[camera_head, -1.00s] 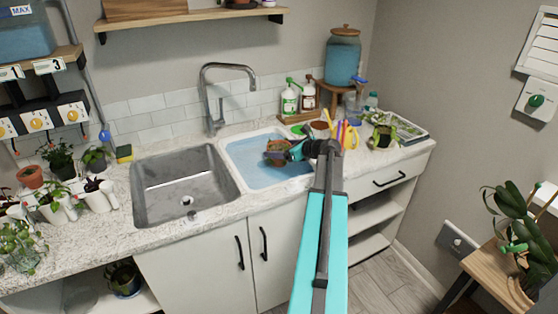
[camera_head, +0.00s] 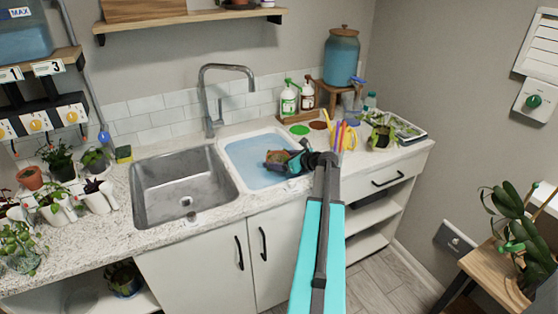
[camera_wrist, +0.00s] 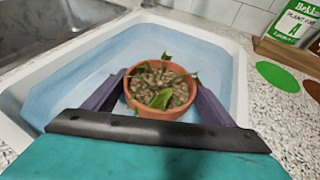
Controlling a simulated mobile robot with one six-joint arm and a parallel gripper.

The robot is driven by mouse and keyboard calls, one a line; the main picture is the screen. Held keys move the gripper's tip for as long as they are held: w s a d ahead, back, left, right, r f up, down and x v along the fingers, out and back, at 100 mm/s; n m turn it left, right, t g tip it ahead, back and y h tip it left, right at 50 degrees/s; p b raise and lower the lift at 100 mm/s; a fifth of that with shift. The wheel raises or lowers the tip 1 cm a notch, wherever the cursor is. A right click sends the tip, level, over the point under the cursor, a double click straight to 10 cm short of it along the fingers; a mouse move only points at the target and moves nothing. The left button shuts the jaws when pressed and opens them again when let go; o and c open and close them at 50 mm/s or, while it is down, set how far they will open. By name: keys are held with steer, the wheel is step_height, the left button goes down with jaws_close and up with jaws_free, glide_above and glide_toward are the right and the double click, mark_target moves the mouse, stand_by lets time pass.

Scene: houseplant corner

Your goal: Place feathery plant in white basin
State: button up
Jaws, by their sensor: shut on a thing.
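A small plant in a terracotta pot (camera_wrist: 160,103) is held between the two dark fingers of my gripper (camera_wrist: 158,98). It has a few pointed green leaves over pebbly soil; I cannot tell from its leaves whether it is feathery. In the head view, the pot (camera_head: 275,156) is at the left end of my gripper (camera_head: 286,160), within the outline of the white basin (camera_head: 230,165). The basin holds pale blue water and its white rim (camera_wrist: 215,40) shows in the wrist view. I cannot tell whether the pot's base touches the water or the basin floor.
A grey metal sink (camera_head: 183,185) and tall faucet (camera_head: 210,95) are left of the basin. Potted plants (camera_head: 60,160) crowd the left counter.

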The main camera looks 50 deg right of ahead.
steer(key=shift+f, duration=0.25)
steer(key=shift+f, duration=0.1)
steer(key=o, duration=1.4)
steer(key=shift+o, duration=0.2)
steer(key=b+v, duration=0.2)
steer(key=v, duration=1)
